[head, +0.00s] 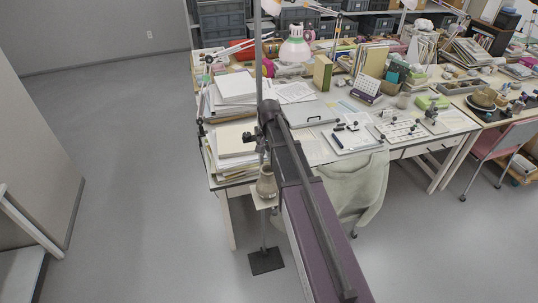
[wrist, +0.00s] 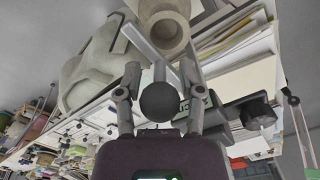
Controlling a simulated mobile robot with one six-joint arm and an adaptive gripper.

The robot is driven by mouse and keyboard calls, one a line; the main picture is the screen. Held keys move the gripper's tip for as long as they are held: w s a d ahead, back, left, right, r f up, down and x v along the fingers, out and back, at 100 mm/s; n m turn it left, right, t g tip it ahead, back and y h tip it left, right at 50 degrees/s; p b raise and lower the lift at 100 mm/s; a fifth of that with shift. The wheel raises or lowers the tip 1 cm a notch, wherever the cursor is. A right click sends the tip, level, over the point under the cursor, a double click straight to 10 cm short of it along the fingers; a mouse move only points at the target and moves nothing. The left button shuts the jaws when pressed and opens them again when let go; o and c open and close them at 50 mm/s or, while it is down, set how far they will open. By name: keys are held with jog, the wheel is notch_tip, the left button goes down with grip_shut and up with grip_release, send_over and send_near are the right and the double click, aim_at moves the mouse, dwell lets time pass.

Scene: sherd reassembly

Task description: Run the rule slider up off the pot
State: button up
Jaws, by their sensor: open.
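The pot (head: 266,186), a grey-beige vessel, stands on a small pale platform (head: 262,203) on a tall thin stand. In the wrist view its round open mouth (wrist: 165,28) shows at the top. A dark round knob (wrist: 160,102), seemingly the rule slider's, sits between the fingers of my gripper (wrist: 161,78). The gripper is open, one finger on each side of the knob; I cannot tell whether they touch it. A pale bar (wrist: 143,40) runs beside the pot's mouth. In the head view my arm hides the fingers and most of the slider.
The stand's pole (head: 257,55) rises from a dark base plate (head: 266,261) on the floor. Behind it is a crowded desk with paper stacks (head: 236,88) and a lamp (head: 295,46). A draped chair (head: 355,185) stands close on the right. The floor at left is clear.

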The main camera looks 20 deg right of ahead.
grip_shut()
jog(key=shift+r, duration=0.1)
dwell(0.3)
notch_tip(320, 180, up, 5)
jog(key=p, duration=0.5)
jog(key=shift+r, duration=0.1)
jog(key=shift+r+p, duration=0.15)
jog(key=shift+p, duration=0.2)
grip_release()
